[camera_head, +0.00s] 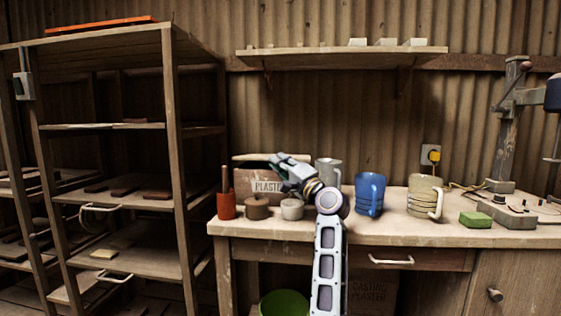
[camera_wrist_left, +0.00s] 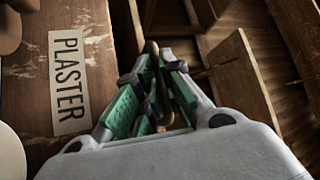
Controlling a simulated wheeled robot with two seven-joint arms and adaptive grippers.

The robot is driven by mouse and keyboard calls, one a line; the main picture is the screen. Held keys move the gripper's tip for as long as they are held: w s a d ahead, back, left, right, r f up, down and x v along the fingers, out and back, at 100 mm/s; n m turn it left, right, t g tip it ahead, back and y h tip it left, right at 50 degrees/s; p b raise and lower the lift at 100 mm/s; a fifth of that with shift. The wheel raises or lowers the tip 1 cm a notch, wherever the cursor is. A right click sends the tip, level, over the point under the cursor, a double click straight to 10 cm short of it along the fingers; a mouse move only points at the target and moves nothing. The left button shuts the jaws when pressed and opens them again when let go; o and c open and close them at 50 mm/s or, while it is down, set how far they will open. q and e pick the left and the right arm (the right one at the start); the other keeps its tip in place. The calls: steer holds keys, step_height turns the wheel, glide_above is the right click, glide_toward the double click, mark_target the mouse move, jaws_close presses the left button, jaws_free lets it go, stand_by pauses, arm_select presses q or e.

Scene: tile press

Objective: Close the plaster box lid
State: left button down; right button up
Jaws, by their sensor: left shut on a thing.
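The wooden plaster box (camera_head: 243,186) stands at the back left of the workbench, with its PLASTER label facing me. Its lid (camera_head: 250,157) shows as a pale, thin board edge along the top, partly hidden by my gripper; its exact angle is hard to tell. My left gripper (camera_head: 279,163) is at the box's upper right front. In the left wrist view the labelled box front (camera_wrist_left: 35,95) is at the left. There my left gripper's green-padded fingers (camera_wrist_left: 153,92) are shut on a thin brown piece, seemingly part of the lid. My right gripper is not in view.
An orange-red pot (camera_head: 226,206), a brown lidded pot (camera_head: 257,208) and a pale cup (camera_head: 292,209) stand before the box. A grey mug (camera_head: 329,172), a blue mug (camera_head: 369,194) and a beige mug (camera_head: 424,197) stand to the right. Wooden shelving (camera_head: 175,150) rises at the left.

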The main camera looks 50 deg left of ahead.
arm_select(q)
steer(key=shift+w+a+f, duration=0.1)
steer(key=shift+w+f, duration=0.15)
steer(key=c, duration=1.9)
jaws_free()
steer(key=shift+c, duration=0.2)
steer(key=shift+o, duration=0.5)
steer(key=shift+a+f, duration=0.1)
steer(key=shift+a, duration=0.05)
steer(key=shift+r, duration=5.1)
